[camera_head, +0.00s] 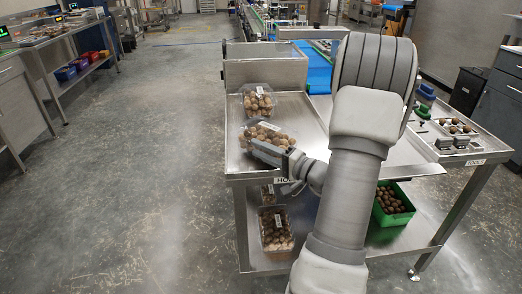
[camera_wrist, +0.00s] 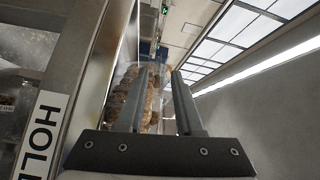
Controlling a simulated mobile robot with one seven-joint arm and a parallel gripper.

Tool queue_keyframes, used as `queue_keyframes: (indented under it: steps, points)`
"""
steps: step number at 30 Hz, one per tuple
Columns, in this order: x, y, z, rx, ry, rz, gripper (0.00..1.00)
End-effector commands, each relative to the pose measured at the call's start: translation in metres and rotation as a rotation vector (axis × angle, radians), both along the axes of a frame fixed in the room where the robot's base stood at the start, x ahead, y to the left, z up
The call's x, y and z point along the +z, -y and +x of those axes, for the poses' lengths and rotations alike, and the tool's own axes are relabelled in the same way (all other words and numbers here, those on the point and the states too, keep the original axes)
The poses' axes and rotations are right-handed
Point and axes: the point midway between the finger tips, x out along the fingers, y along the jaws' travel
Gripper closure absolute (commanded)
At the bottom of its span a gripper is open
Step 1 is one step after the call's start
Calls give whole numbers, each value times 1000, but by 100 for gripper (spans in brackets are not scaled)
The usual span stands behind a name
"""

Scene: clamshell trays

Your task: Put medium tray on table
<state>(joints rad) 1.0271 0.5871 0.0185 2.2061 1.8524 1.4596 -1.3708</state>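A clear clamshell tray of brown round items (camera_head: 274,131) sits on the near part of the steel table (camera_head: 300,112), by the front edge. A smaller-looking clear tray (camera_head: 258,101) stands behind it. I cannot tell which is the medium one. My gripper (camera_head: 260,150) is at the front side of the nearer tray, low over the table edge. In the wrist view my gripper (camera_wrist: 160,70) has its fingers apart, with brown items in clear plastic (camera_wrist: 155,102) showing behind and between them. Whether the fingers touch the tray is unclear. My arm hides part of the table.
On the lower shelf are a clear tray (camera_head: 276,229), another tray (camera_head: 267,194) and a green crate (camera_head: 393,205) of brown items. A "HOLD" label (camera_wrist: 42,132) is on the table edge. A blue conveyor (camera_head: 317,72) is behind. Open floor lies left.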

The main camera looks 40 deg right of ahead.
Motion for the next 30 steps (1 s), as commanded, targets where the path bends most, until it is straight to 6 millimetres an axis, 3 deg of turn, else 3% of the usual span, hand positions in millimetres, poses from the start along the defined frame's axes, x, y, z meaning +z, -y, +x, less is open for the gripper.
queue_keyframes:
  steps: [5,18,24,30]
  points:
    - [1,5,-12,-5,-2,1,65]
    - [2,27,-97,-3,-1,1,65]
    - [1,30,-114,-1,1,1,65]
    - [1,30,-116,0,0,1,65]
